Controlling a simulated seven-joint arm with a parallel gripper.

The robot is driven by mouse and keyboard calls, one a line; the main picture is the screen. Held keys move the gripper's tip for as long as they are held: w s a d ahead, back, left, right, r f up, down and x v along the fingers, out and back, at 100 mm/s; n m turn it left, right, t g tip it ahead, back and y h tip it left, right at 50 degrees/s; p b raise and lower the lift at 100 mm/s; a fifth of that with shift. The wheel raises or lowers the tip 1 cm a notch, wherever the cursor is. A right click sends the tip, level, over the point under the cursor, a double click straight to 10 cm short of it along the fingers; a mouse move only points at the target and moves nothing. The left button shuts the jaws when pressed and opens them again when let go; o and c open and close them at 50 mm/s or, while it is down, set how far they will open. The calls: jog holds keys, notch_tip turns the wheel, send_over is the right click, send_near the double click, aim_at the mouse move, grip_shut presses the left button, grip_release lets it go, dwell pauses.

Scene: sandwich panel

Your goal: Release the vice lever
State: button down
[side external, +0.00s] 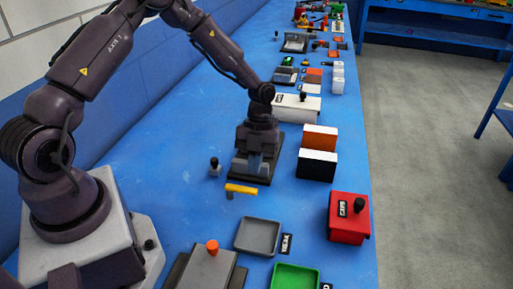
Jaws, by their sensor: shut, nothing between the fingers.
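My gripper (255,166) points down at the middle of the blue bench, over a dark, flat-based fixture (236,178) that looks like the vice. My gripper is shut and empty. Its fingertips and the fixture's jaws overlap in this view, so I cannot tell whether they touch. A yellow bar-shaped handle (242,189) lies just in front of the fixture, and it looks like a lever. A small grey block with a black knob (214,164) stands just left of the fixture. I cannot tell for sure which of these is the vice lever.
Black-faced (316,168) and orange-faced (320,138) blocks stand right of my gripper, with a red box (348,220) nearer. A grey tray (257,237), a green tray (295,278) and an orange-knobbed grey box (205,270) lie in front. A white box (297,108) stands behind.

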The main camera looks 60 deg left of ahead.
aim_at(254, 192)
jog(key=shift+x, duration=1.55)
jog(key=shift+s+d+m, duration=0.15)
jog(key=shift+d+m, duration=0.25)
jog(key=shift+m, duration=0.3)
jog(key=shift+s+d+m+g+y, duration=0.25)
jog(key=shift+d+m+y, duration=0.2)
jog(key=shift+m, duration=0.35)
jog(key=shift+s+d, duration=0.6)
jog(key=shift+d, duration=0.1)
jog(key=m, duration=0.1)
jog(key=s+m+y, duration=0.1)
jog(key=m, duration=0.1)
jog(key=shift+s+d+g, duration=0.1)
jog(key=shift+d+g, duration=0.15)
jog(key=shift+d, duration=0.15)
jog(key=shift+s+d, duration=0.15)
jog(key=shift+s, duration=0.4)
jog(key=shift+s+d, duration=0.15)
jog(key=shift+s, duration=0.45)
jog(key=shift+s+m+y, duration=0.25)
jog(key=shift+s+m, duration=0.05)
jog(key=shift+m, duration=0.3)
jog(key=shift+w+a, duration=0.1)
jog(key=shift+a, duration=0.05)
